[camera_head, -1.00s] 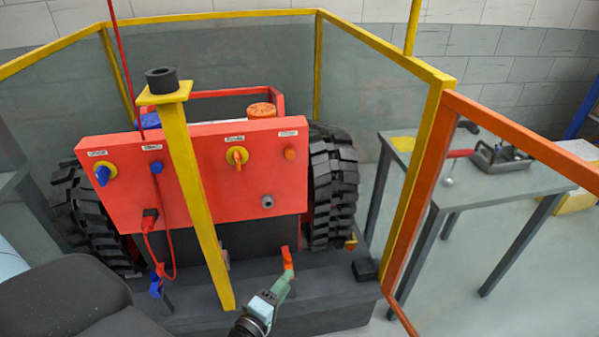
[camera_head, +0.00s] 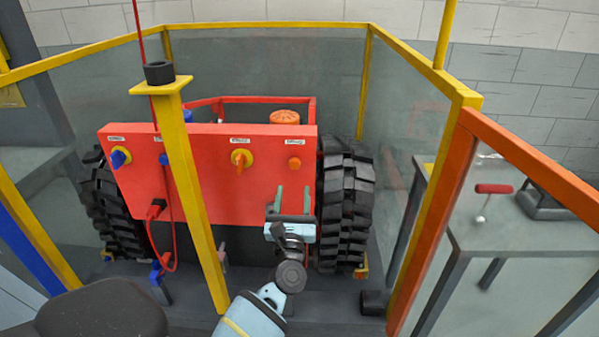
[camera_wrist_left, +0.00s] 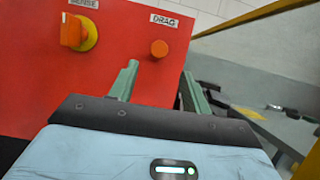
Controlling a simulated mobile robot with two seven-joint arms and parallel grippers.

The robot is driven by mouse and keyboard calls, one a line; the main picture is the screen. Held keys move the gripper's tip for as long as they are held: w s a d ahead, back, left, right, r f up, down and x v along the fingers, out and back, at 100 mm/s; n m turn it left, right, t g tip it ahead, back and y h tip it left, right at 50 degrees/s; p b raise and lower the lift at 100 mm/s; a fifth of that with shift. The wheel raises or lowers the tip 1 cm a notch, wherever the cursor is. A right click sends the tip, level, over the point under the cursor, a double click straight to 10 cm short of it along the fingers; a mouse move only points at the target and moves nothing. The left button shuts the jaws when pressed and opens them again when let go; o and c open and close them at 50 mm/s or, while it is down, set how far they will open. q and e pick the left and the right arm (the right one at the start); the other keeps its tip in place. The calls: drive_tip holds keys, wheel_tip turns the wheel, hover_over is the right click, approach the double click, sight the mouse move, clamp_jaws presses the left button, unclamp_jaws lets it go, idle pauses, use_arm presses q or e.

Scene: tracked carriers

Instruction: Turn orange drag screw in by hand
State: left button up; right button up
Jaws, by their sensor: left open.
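The orange drag screw (camera_head: 294,162) is a small round knob on the right part of the red panel (camera_head: 208,185). In the left wrist view the drag screw (camera_wrist_left: 159,48) sits just below the DRAG label (camera_wrist_left: 164,20). My left gripper (camera_head: 293,188) is open, with its two green fingers apart and pointing at the panel below the screw. In the left wrist view the gripper (camera_wrist_left: 160,70) has nothing between its fingers, and the screw shows beyond and between the tips, apart from them. My right gripper is not in view.
A yellow-orange selector knob (camera_head: 240,160) is left of the screw. A yellow post (camera_head: 190,200) stands before the panel. A black tracked wheel (camera_head: 346,205) is right of it. Yellow-framed clear screens surround the carrier, and an orange frame (camera_head: 437,215) stands at right.

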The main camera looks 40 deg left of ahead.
sight(294, 167)
use_arm(q)
drive_tip(key=p+x, duration=0.1)
drive_tip(key=x, duration=0.7)
drive_tip(key=shift+a, duration=0.1)
drive_tip(key=shift+f, duration=0.1)
drive_tip(key=c, duration=1)
